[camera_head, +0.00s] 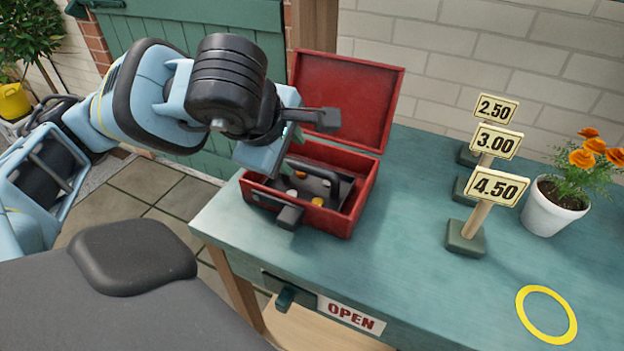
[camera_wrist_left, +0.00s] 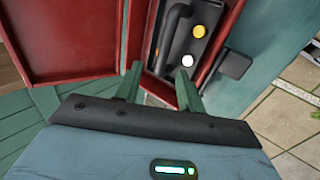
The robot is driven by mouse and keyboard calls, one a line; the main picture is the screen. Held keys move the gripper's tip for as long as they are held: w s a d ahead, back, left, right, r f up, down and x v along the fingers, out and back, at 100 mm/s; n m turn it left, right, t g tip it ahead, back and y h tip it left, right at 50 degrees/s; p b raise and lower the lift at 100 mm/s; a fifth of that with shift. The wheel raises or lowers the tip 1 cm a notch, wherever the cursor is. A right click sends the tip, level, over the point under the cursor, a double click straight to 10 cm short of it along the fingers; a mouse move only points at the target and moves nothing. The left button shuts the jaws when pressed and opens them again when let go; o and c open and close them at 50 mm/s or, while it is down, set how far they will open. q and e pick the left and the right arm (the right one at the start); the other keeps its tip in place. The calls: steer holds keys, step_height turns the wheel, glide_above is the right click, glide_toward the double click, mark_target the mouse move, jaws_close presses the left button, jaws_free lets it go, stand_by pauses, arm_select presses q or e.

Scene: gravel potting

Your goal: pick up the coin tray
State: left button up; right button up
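The dark coin tray (camera_head: 318,189) sits inside the open red cash box (camera_head: 342,221), with a few gold and pale coins showing in it. Its dark arched handle (camera_head: 336,174) stands up. In the left wrist view the tray (camera_wrist_left: 186,48) and its handle (camera_wrist_left: 172,38) lie just beyond the fingertips. My left gripper (camera_head: 291,140) is over the back left part of the box, partly hiding it. In the left wrist view its two green fingers (camera_wrist_left: 160,78) are apart with nothing held between them. My right gripper is not in view.
The box's lid (camera_head: 345,95) stands open behind it. Price signs (camera_head: 482,188) and a potted orange flower (camera_head: 552,205) stand to the right on the green table (camera_head: 400,260). A yellow ring (camera_head: 546,334) marks the front right. The table between box and signs is clear.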

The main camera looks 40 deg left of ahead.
mark_target(295, 164)
arm_select(q)
steer(key=shift+x, duration=1.1)
steer(key=x, duration=0.4)
steer(key=shift+s+a+f, duration=0.25)
steer(key=shift+a, duration=0.15)
steer(key=shift+w+f, duration=0.25)
steer(key=shift+f, duration=0.1)
jaws_close()
